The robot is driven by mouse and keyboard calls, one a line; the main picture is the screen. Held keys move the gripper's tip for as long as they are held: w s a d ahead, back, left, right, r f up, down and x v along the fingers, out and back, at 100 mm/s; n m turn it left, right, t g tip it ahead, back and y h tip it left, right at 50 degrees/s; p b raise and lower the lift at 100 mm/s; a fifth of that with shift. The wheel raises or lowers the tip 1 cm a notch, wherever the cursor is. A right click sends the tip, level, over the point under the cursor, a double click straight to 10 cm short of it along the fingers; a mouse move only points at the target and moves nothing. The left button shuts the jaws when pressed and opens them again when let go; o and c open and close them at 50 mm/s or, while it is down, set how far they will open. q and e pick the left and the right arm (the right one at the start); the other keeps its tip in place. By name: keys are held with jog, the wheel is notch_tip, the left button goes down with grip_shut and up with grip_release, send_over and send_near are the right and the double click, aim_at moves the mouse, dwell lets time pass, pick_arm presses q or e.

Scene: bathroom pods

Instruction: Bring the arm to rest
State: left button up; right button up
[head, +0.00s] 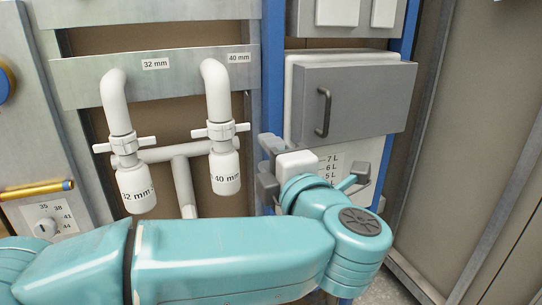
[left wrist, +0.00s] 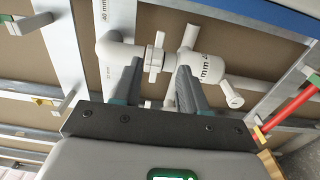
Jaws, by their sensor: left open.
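My left arm, teal, reaches across the bottom of the head view and bends at the right. My left gripper (head: 265,165) is open beside the blue post, right of the 40 mm pipe. In the left wrist view its two dark fingers (left wrist: 158,70) stand apart. A white pipe with a winged collar (left wrist: 152,60) shows beyond and between them; I cannot tell the distance, and nothing appears held. My right gripper is in neither view.
White pipes marked 32 mm (head: 133,185) and 40 mm (head: 224,170) hang left of the gripper. A grey box with a handle (head: 355,98) is above my wrist. A scale panel (head: 335,165) lies behind it. A yellow bar (head: 38,189) sticks out at left.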

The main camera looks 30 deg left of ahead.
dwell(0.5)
pick_arm(q)
jog(key=w+d+f+m+t+h, duration=0.4)
jog(key=w+f+m, duration=0.5)
jog(key=f, duration=0.4)
notch_tip(320, 180, down, 27)
jog(key=d+m+g+h, duration=0.3)
jog(key=m+g+h, duration=0.1)
jog(key=m+h, duration=0.6)
jog(key=s+f+m+g+h, duration=0.1)
jog(key=s+f+m+g, duration=0.3)
jog(key=s+f, duration=0.55)
jog(key=s+d+f+m+g+h, duration=0.1)
jog(key=s+d+f+m+g, duration=0.1)
jog(key=s+f+g, duration=0.5)
jog(key=s+d+f+m+h, duration=0.15)
jog(key=s+f, duration=0.25)
jog(key=s, duration=0.7)
notch_tip(320, 180, up, 19)
jog(key=p, duration=1.9)
jog(key=shift+w, duration=0.35)
